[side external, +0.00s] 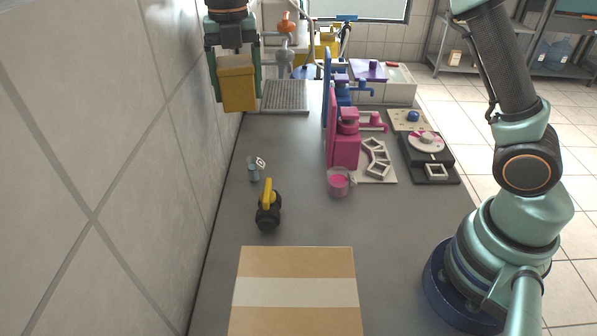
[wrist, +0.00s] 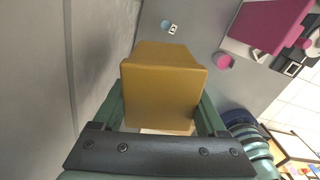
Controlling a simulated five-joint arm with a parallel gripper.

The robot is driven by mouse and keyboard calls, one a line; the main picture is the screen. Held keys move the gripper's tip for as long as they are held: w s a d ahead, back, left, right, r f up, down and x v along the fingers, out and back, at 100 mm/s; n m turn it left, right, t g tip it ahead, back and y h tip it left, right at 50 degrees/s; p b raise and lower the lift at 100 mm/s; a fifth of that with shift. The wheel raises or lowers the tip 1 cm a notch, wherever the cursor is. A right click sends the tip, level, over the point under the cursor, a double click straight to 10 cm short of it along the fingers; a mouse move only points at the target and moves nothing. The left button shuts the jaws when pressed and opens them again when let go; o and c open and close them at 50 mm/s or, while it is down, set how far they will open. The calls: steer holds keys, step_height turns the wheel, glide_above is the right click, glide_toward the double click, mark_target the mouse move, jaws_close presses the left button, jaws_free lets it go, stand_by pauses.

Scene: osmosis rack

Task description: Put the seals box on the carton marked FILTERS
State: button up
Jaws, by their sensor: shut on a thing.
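A yellow-tan box, the seals box (side external: 238,88), is held high at the far left in the side external view. My gripper (side external: 234,70) is shut on it, with a finger on either side. In the wrist view the box (wrist: 160,95) fills the space between the green fingers of my gripper (wrist: 158,112). No lettering on it can be read. A brown carton with a pale tape strip (side external: 296,262) stands at the front of the counter, well apart from the held box. No FILTERS marking can be read on its visible top.
A black and yellow tool (side external: 268,208) and a small bottle with a tag (side external: 254,171) stand between the carton and my gripper. A pink unit (side external: 345,150) and a cup of pink liquid (side external: 339,183) stand mid-counter. The tiled wall (side external: 110,150) runs close along the left.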

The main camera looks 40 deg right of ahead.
steer(key=s+a+r+n, duration=0.2)
steer(key=s+a, duration=0.4)
steer(key=s, duration=0.3)
step_height(320, 180, up, 5)
steer(key=n, duration=0.5)
glide_above(299, 295)
step_height(299, 295, down, 20)
steer(key=shift+r, duration=0.25)
steer(key=shift+f, duration=0.2)
steer(key=o, duration=1.4)
steer(key=shift+o, duration=0.2)
